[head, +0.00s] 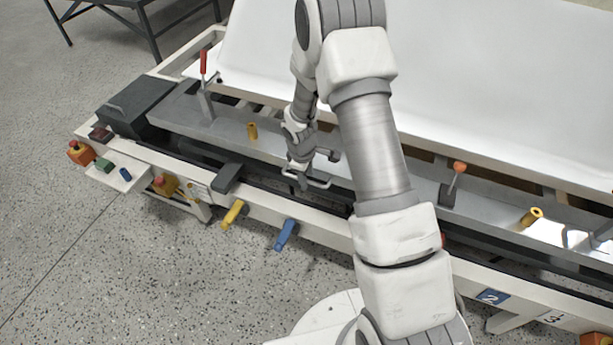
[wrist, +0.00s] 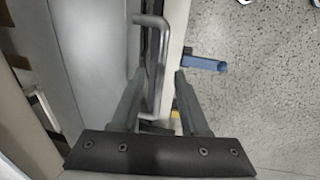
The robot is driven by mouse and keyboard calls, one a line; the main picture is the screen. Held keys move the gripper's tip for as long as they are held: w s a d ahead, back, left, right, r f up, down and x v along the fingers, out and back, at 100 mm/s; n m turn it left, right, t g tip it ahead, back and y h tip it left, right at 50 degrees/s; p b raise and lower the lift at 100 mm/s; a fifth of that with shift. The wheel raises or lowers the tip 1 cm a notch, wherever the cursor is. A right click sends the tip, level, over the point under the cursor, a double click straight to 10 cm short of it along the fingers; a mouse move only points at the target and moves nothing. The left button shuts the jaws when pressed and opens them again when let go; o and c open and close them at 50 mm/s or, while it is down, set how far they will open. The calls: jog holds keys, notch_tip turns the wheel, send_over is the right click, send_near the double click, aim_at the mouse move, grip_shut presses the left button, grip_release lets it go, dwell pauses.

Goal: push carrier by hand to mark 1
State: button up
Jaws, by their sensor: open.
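The carrier is a long grey beam (head: 228,133) on the pale rail frame, under a large white shell. Its metal bar handle (head: 320,182) sticks out at the front edge. My gripper (head: 303,180) is at this handle, pointing down. In the wrist view the handle (wrist: 153,62) lies between the two spread fingers of my gripper (wrist: 158,78), with gaps to both sides; contact cannot be told. Number plate 2 (head: 492,297) and plate 3 (head: 551,317) show on the front rail at the lower right. No plate 1 is visible; my arm covers part of the rail.
Yellow (head: 232,214) and blue (head: 286,235) levers stick out from the front rail. A dark block (head: 140,106) and orange-red buttons (head: 80,152) are at the left end. The floor in front is clear.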

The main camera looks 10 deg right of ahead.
jog(key=shift+c, duration=0.2)
grip_shut()
jog(key=shift+d, duration=0.1)
dwell(1.0)
